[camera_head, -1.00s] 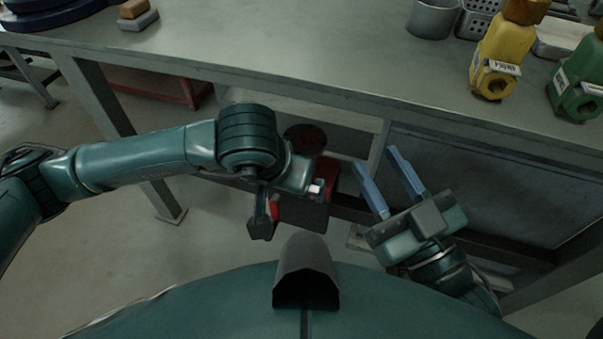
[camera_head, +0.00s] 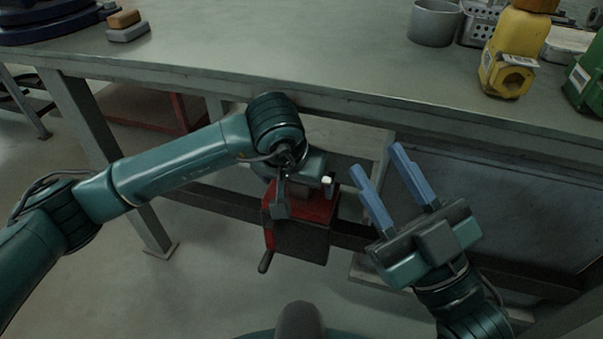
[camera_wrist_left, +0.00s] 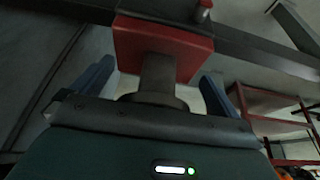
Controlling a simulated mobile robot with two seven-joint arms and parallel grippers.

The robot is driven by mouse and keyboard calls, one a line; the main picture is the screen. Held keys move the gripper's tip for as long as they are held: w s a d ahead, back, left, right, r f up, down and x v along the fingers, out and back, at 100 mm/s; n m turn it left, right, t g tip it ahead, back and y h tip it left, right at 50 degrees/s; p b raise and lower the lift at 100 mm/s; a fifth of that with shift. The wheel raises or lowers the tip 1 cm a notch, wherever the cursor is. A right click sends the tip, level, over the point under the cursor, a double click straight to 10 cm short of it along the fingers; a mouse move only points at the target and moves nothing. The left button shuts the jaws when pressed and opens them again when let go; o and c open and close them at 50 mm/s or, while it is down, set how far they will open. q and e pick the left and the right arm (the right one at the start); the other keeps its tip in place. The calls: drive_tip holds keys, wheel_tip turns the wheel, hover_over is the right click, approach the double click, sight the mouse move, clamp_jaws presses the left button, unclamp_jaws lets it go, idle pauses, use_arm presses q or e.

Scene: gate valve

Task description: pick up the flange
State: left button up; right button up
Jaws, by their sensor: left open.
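No part is clearly recognisable as the flange. A stack of dark blue round, rimmed pieces (camera_head: 45,25) lies at the table's far left corner, cut by the picture edge. My left gripper (camera_head: 303,168) is below the table's front edge, over a red box; its fingers are mostly hidden in the head view. In the left wrist view its blue fingers (camera_wrist_left: 157,76) are apart, with a grey post with a wide round base (camera_wrist_left: 158,80) appearing between them; contact cannot be told. My right gripper (camera_head: 377,162) is open and empty, in front of the table.
The red box (camera_head: 300,230) with a crank handle stands below the table edge. The table (camera_head: 260,50) holds small blocks (camera_head: 126,25) at left and a grey pot (camera_head: 434,24), a yellow bottle (camera_head: 508,60) and a green container (camera_head: 585,80) at right. Its middle is clear.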

use_arm(q)
drive_tip(key=w, duration=0.1)
drive_tip(key=w+d, duration=0.1)
drive_tip(key=shift+w+f+b, duration=0.1)
drive_tip(key=shift+w+b, duration=0.25)
drive_tip(key=shift+w+f+b, duration=0.3)
drive_tip(key=shift+f+b, duration=0.1)
drive_tip(key=shift+f, duration=0.1)
use_arm(e)
drive_tip(key=n+y, duration=0.1)
drive_tip(key=r+n, duration=0.1)
drive_tip(key=r+n+y, duration=0.1)
drive_tip(key=shift+s+d+r+y, duration=0.15)
drive_tip(key=shift+s+r+y, duration=0.05)
drive_tip(key=shift+s+y, duration=0.1)
use_arm(q)
drive_tip(key=c, duration=1.6)
drive_tip(key=shift+r, duration=0.2)
drive_tip(key=shift+c, duration=0.2)
use_arm(e)
drive_tip(key=shift+w+f, duration=0.1)
